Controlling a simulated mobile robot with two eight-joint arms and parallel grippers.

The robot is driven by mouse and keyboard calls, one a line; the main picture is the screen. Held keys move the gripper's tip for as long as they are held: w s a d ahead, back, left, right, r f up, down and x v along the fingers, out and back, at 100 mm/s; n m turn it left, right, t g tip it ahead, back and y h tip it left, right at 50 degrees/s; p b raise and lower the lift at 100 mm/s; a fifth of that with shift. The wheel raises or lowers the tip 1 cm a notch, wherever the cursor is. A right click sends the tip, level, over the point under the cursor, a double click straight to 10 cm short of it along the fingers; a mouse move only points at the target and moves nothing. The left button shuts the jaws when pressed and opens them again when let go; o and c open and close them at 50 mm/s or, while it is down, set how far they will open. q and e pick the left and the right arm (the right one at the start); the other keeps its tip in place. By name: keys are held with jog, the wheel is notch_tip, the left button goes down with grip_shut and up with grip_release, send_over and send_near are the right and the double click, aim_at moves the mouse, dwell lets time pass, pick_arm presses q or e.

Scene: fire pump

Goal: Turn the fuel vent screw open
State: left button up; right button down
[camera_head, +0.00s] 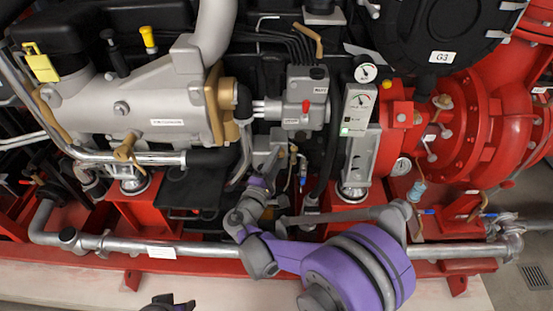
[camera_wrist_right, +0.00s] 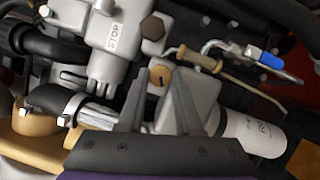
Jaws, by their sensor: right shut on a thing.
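The fuel vent screw (camera_wrist_right: 161,77) is a small brass-coloured round head with a dark slot, on the grey filter housing below the STOP block. My right gripper (camera_wrist_right: 160,80) is shut on it, one grey finger on each side of the head. In the head view my right gripper (camera_head: 268,163) reaches in at the lower middle of the engine, and its fingers and arm hide the screw. Only the tip of my left gripper (camera_head: 168,303) shows at the bottom edge, away from the engine; its jaw state is unclear.
The grey STOP block (camera_head: 306,97) with a red button stands above. A gauge panel (camera_head: 357,115) stands right of my right gripper. A blue-handled valve (camera_wrist_right: 272,60) lies to the right in the wrist view. A metal pipe (camera_head: 120,244) runs along the front.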

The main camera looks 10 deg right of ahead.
dwell(0.4)
jog(key=c, duration=0.6)
grip_release()
jog(key=v, duration=1)
jog(key=shift+s+a, duration=0.25)
jog(key=shift+s, duration=0.05)
jog(key=shift+d, duration=0.1)
